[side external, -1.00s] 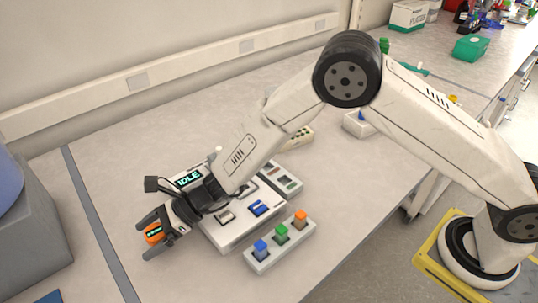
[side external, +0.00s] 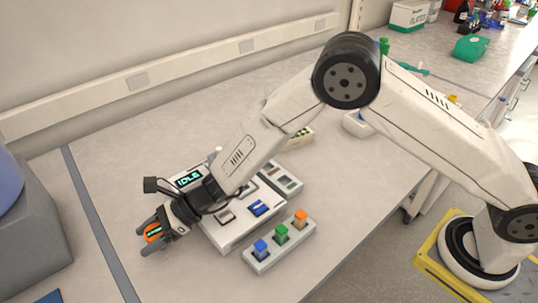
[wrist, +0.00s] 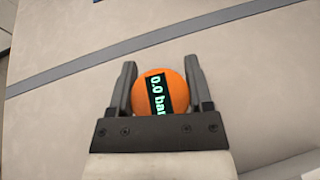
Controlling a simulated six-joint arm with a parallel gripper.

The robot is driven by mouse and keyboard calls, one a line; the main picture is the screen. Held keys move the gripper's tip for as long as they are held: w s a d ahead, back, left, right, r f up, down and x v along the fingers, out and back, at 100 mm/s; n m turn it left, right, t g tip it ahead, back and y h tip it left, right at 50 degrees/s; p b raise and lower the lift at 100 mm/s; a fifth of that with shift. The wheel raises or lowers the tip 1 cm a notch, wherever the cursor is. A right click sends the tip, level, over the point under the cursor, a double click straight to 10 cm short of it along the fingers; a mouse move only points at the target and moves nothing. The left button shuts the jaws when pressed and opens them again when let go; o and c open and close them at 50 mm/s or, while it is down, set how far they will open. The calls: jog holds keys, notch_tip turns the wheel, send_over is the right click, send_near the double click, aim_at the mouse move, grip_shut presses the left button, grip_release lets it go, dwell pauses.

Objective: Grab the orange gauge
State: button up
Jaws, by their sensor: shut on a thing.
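The orange gauge (side external: 153,233) is a round orange piece with a dark display. In the wrist view the gauge (wrist: 176,92) reads "0.0 bar" in green and sits between the two dark fingers. My gripper (side external: 150,237) is shut on it, with a finger on each side. In the wrist view my gripper (wrist: 161,85) covers the gauge's lower edge. I cannot tell whether the gauge touches the bench.
A white device (side external: 228,232) with an "IDLE" screen stands right of my gripper. A white rack (side external: 262,262) holds blue, green and orange blocks in front of it. A grey block (side external: 30,240) with a blue top stands at the left edge. A dark strip (side external: 97,222) crosses the bench.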

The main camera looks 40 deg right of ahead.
aim_at(147, 234)
jog(key=shift+r, duration=0.1)
jog(key=shift+r, duration=1.6)
jog(key=s+d+r, duration=0.8)
jog(key=s+r, duration=0.1)
jog(key=s, duration=0.2)
jog(key=shift+s+r, duration=0.2)
jog(key=shift+r, duration=0.1)
jog(key=shift+d, duration=0.1)
